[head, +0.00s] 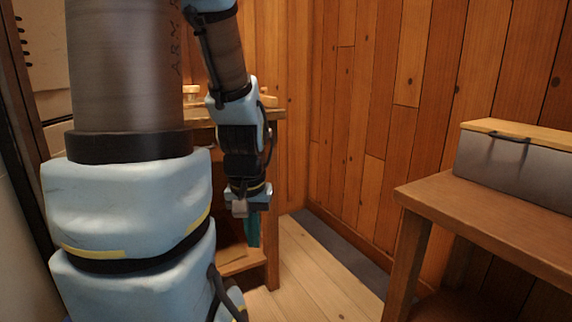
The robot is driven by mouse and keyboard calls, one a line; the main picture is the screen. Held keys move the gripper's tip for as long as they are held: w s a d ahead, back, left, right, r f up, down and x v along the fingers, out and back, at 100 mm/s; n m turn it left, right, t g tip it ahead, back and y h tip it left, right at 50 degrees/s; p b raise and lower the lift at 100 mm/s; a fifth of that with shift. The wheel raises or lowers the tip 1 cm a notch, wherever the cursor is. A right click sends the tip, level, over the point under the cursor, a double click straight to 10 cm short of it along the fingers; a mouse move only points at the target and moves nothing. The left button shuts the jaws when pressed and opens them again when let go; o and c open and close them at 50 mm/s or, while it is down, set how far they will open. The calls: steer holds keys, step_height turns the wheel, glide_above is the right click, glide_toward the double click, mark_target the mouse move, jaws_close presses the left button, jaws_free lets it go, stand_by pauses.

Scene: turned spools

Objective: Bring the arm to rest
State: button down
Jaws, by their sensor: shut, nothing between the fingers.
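My arm fills the left half of the head view, with a wide brown and pale-blue link close to the camera. Farther off, my gripper (240,209) hangs down at the end of the arm, in front of a wooden table (275,116). It is small in the picture; its jaws are shut and nothing shows in them. A teal thing (252,231) shows just below and behind the gripper; I cannot tell what it is. Small pale wooden pieces (190,92) stand on the tabletop, partly hidden by my arm.
A wooden bench (480,217) stands at the right, bearing a grey box (510,165) with a wooden lid and dark handle. Plank walls (360,110) close off the back and right. The plank floor (312,268) is clear between table and bench.

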step_height(320, 180, up, 27)
steer(key=p, duration=2.4)
steer(key=shift+f, duration=0.15)
